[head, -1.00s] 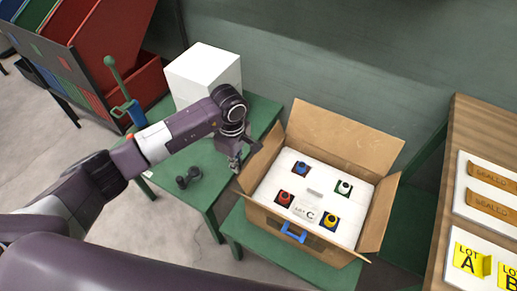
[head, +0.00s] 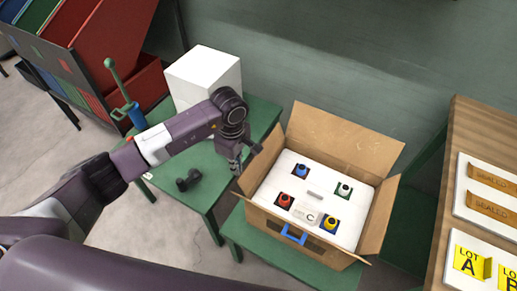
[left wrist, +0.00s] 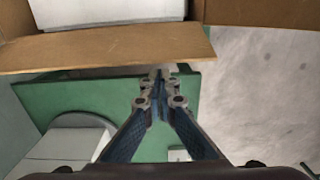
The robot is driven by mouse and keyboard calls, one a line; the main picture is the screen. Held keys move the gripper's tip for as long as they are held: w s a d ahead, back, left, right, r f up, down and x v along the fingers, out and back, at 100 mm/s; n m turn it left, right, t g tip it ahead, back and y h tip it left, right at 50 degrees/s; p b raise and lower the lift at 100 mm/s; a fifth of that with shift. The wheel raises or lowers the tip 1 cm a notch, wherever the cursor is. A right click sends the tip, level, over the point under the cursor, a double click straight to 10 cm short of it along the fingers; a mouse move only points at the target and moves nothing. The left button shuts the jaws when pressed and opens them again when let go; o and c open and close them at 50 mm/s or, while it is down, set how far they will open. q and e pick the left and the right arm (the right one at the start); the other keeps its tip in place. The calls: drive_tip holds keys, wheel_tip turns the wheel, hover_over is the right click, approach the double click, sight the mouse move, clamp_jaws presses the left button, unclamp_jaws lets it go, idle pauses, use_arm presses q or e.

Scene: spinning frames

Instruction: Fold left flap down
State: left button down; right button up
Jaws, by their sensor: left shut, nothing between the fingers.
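The open cardboard box (head: 300,230) stands on a green bench in the head view. Its left flap (head: 262,160) stands up and leans outward along the box's left side. In the left wrist view the flap (left wrist: 110,48) crosses the top as a brown band. My left gripper (head: 237,170) is just outside the flap, pointing down. In the left wrist view its fingertips (left wrist: 160,78) are together and empty, close to the flap's edge; I cannot tell whether they touch it. My right gripper is out of view.
A white insert (head: 320,182) with several coloured round pieces lies inside the box. The back flap (head: 345,140) and right flap (head: 378,215) stand open. A white block (head: 203,75) and a small dark object (head: 188,180) are on the green table at left.

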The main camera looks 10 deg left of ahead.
use_arm(q)
wheel_tip(320, 180, up, 3)
drive_tip(key=p, duration=0.2)
hover_over(255, 182)
drive_tip(key=shift+a, duration=0.1)
idle(0.4)
drive_tip(key=shift+s, duration=0.1)
drive_tip(key=shift+s+d+f+b, duration=0.2)
drive_tip(key=shift+d+b, duration=0.15)
drive_tip(key=shift+d, duration=0.25)
drive_tip(key=shift+s+d+f+b, duration=0.2)
drive_tip(key=shift+d+b, duration=0.1)
drive_tip(key=shift+d, duration=0.3)
drive_tip(key=shift+s+d+f+b, duration=0.2)
drive_tip(key=shift+d+b, duration=0.15)
drive_tip(key=shift+d, duration=0.25)
